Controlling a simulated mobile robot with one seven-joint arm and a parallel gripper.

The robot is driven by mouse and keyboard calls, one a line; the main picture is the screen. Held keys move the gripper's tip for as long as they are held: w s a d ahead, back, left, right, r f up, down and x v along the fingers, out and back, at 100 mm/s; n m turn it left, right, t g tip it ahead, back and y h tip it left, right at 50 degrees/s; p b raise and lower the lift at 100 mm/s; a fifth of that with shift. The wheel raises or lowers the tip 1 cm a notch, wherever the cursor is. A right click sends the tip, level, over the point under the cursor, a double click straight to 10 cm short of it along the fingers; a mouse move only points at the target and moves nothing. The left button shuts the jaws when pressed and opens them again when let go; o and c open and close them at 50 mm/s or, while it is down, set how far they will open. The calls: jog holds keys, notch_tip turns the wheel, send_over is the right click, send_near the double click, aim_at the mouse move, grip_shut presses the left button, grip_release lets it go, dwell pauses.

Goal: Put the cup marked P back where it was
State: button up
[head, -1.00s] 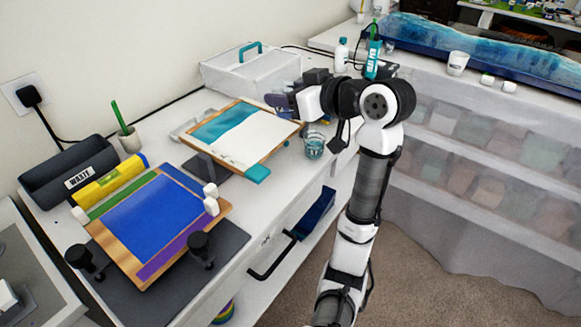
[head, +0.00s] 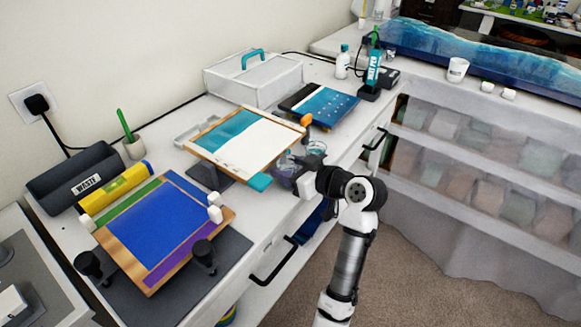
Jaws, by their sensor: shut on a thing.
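My gripper (head: 292,176) is at the front edge of the workbench, just right of the tilted board with the teal and white panel. It is shut on a small see-through cup (head: 283,163) with a dark purplish tint. The fingers hide part of this cup, and I cannot read a P on it. I cannot tell whether its base touches the bench. A second clear cup (head: 316,149) with teal in it stands close behind, to the right.
The tilted board (head: 248,140) is close to the left of my gripper. Behind are an orange-topped tool (head: 305,121), a blue panel (head: 325,104), a heat pen (head: 373,72) and a white box (head: 252,78). A white cup (head: 457,69) stands on the right-hand counter.

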jog(key=shift+f, duration=0.35)
jog(key=shift+f, duration=0.15)
jog(key=o, duration=1)
jog(key=shift+r, duration=0.3)
jog(key=b+v, duration=0.2)
jog(key=v, duration=1)
jog(key=shift+f+b, duration=0.1)
jog(key=shift+b, duration=0.3)
jog(key=shift+d, duration=0.1)
